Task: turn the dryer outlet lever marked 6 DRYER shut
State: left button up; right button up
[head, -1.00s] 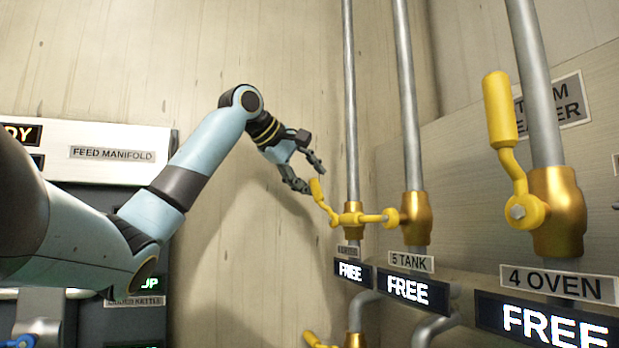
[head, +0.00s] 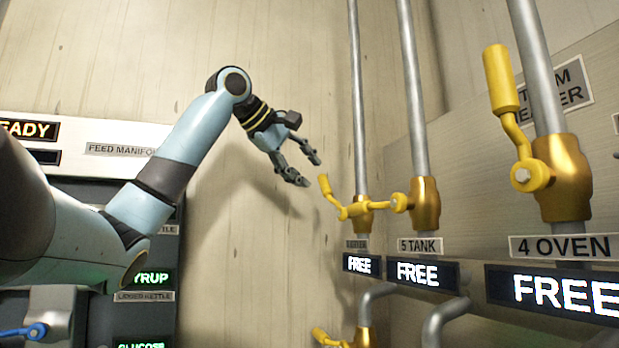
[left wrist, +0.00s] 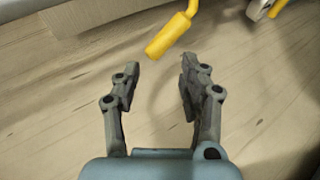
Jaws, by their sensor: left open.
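The dryer outlet lever (head: 329,190) is a yellow handle on a brass valve at the far pipe. Its small label (head: 355,243) is too blurred to read fully, and the display (head: 361,264) under it reads FREE. The handle points up and to the left. My left gripper (head: 312,171) is open and empty, just left of and above the handle tip, apart from it. In the left wrist view the yellow handle (left wrist: 168,36) lies beyond the open fingertips (left wrist: 160,75), not between them. My right gripper is not in view.
The 5 TANK valve (head: 424,203) and the 4 OVEN valve (head: 562,178) stand to the right, with FREE displays below. Another yellow lever (head: 328,338) shows low down. The feed manifold panel (head: 100,150) is at left. The wall behind my gripper is bare.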

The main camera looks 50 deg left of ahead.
pick_arm(q)
jog(key=s+d+b, duration=0.2)
jog(key=s+b, duration=0.1)
jog(key=s, duration=0.3)
jog(key=shift+s, duration=0.2)
jog(key=shift+r, duration=0.1)
dwell(0.4)
